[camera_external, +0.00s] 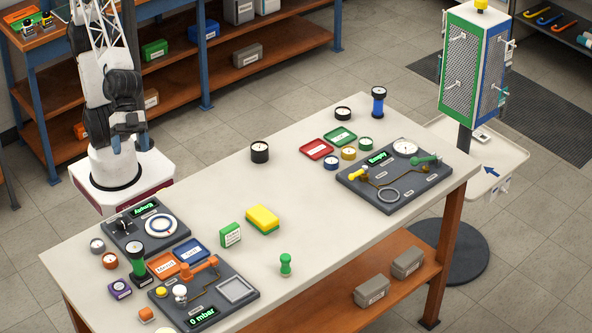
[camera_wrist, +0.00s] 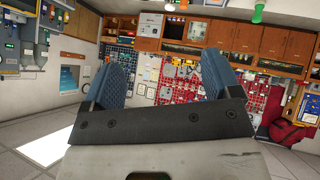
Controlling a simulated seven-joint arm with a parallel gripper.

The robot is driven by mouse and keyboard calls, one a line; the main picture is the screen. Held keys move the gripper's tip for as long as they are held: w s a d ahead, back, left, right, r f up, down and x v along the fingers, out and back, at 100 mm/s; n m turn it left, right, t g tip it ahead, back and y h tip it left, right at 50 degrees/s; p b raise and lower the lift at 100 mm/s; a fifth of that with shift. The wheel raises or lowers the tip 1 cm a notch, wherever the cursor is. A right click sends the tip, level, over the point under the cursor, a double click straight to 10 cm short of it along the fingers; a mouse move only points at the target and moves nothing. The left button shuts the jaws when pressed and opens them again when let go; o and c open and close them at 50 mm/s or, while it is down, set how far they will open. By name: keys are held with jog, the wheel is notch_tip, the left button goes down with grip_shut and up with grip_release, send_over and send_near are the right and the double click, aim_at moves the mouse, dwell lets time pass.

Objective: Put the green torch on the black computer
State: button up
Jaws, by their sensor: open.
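An upright black and green cylinder (camera_external: 138,262) with a round pale top, which looks like the green torch, stands at the left of the table between the dark panels. A smaller all-green waisted piece (camera_external: 286,265) stands alone near the front edge. A black round gauge-like piece (camera_external: 260,152) stands alone near the back edge; a similar dark one (camera_external: 342,114) is farther right. I cannot tell which is the black computer. My gripper (camera_wrist: 163,78) is open and empty in the wrist view, its blue pads apart, facing the room. It is away from the table objects.
A dark panel (camera_external: 420,190) with a lit display lies at the right of the table (camera_external: 330,235). A yellow block (camera_external: 262,219) and green box (camera_external: 230,235) lie mid-table. A blue and black cylinder (camera_external: 378,101) stands at the back. The table centre is mostly clear.

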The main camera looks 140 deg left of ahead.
jog(key=s+a+f+g+y, duration=0.1)
jog(key=s+a+g+y, duration=0.1)
jog(key=s+a, duration=0.5)
jog(key=s+a+f+g+y, duration=0.2)
jog(key=s+a+g, duration=0.2)
jog(key=s, duration=0.9)
jog(key=a, duration=0.3)
jog(key=shift+s+a+f, duration=0.15)
jog(key=shift+f, duration=0.1)
